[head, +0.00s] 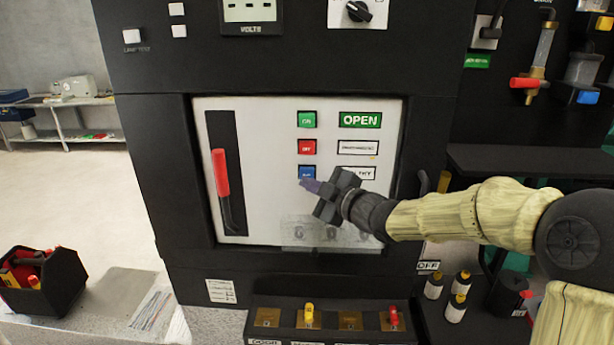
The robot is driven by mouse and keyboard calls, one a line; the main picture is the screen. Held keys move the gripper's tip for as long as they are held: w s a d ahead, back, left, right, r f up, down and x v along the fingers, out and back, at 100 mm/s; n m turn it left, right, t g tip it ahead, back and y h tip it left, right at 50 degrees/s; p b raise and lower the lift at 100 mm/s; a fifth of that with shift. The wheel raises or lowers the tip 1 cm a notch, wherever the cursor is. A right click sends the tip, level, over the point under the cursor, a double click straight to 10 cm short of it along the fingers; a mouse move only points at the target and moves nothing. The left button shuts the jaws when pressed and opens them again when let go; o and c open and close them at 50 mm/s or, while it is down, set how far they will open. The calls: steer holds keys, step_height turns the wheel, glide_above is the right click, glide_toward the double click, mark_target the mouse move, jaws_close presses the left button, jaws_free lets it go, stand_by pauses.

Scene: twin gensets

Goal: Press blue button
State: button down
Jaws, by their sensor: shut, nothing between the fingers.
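The blue button (306,172) is the lowest of three square buttons on the white panel (265,130) of the black cabinet. A green button (307,119) and a red button (307,147) sit above it. My gripper (308,185) is shut and empty. Its fingertips are at the lower edge of the blue button in the picture and hide a little of it. Whether they touch the button or are just in front of it, I cannot tell. My arm reaches in from the right.
A red-handled lever (221,174) stands on the panel's left side. Labels lie right of the buttons, the lowest partly hidden by my gripper. Below is a box with small switches (330,322). A black toolbox (42,280) stands at lower left. Bottles (457,308) stand at lower right.

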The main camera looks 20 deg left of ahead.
steer(key=s, duration=0.2)
steer(key=s+d+b, duration=0.1)
steer(key=s, duration=0.1)
steer(key=shift+s+b, duration=0.3)
steer(key=shift+s, duration=0.05)
stand_by(0.4)
steer(key=s+d+f+m+h+b, duration=0.1)
steer(key=d+f+m+h, duration=1)
steer(key=d+f, duration=0.65)
steer(key=s+d+f+m+g+h, duration=0.2)
steer(key=s+d+f+m+g, duration=0.1)
steer(key=s+d+m, duration=0.2)
steer(key=s+d+f+m+g+h+b, duration=0.1)
steer(key=s+d+f+m+g, duration=0.2)
steer(key=s+d, duration=0.6)
steer(key=s+f+m, duration=0.1)
steer(key=s+m, duration=0.1)
steer(key=s, duration=0.1)
steer(key=shift+s+d+f+m+h, duration=0.2)
steer(key=shift+d+f+m+h, duration=0.1)
steer(key=shift+d+h, duration=0.1)
